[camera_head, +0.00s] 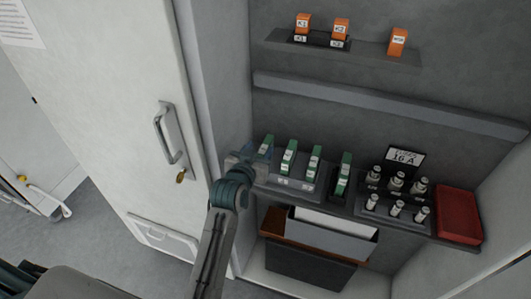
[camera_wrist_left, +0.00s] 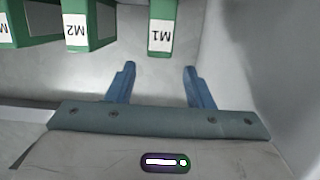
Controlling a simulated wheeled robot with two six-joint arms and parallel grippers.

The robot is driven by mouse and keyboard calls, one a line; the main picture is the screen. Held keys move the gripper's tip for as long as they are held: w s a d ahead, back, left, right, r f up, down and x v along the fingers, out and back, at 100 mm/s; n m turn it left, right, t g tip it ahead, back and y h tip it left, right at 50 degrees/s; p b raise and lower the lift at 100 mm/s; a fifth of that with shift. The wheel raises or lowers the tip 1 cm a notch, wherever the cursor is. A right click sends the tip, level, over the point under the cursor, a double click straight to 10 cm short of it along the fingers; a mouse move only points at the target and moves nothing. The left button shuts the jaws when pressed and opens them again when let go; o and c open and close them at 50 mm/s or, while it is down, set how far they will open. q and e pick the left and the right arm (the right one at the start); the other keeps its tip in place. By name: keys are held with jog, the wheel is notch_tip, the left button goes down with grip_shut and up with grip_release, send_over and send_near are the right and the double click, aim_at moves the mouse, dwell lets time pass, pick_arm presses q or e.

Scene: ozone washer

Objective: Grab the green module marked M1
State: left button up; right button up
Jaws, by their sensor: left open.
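The green module marked M1 (camera_wrist_left: 162,28) shows upside down at the top middle of the left wrist view, with a white label. In the head view it is the leftmost green module (camera_head: 268,142), partly hidden by my gripper. My left gripper (camera_head: 258,153) is right at it, at the left end of the shelf. In the left wrist view the two blue fingers (camera_wrist_left: 159,68) are open and empty, and M1 lies ahead, roughly in line with the gap between them. My right gripper is not in view.
Module M2 (camera_wrist_left: 88,28) stands beside M1, and more green modules (camera_head: 314,163) follow along the shelf. Fuses (camera_head: 396,182) and a red tray (camera_head: 459,214) lie further right. Orange modules (camera_head: 341,29) stand on the upper shelf. The cabinet door (camera_head: 125,120) is close on the left.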

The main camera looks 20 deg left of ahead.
aim_at(265, 145)
pick_arm(q)
jog(key=w, duration=0.1)
jog(key=w+f+p, duration=0.1)
jog(key=w, duration=0.1)
jog(key=w+f+p, duration=0.1)
jog(key=shift+w+d+f, duration=0.1)
jog(key=shift+w+d, duration=0.1)
jog(key=shift+w, duration=0.05)
jog(key=shift+w+f+p, duration=0.3)
jog(key=shift+w, duration=0.2)
jog(key=shift+c, duration=0.5)
grip_shut()
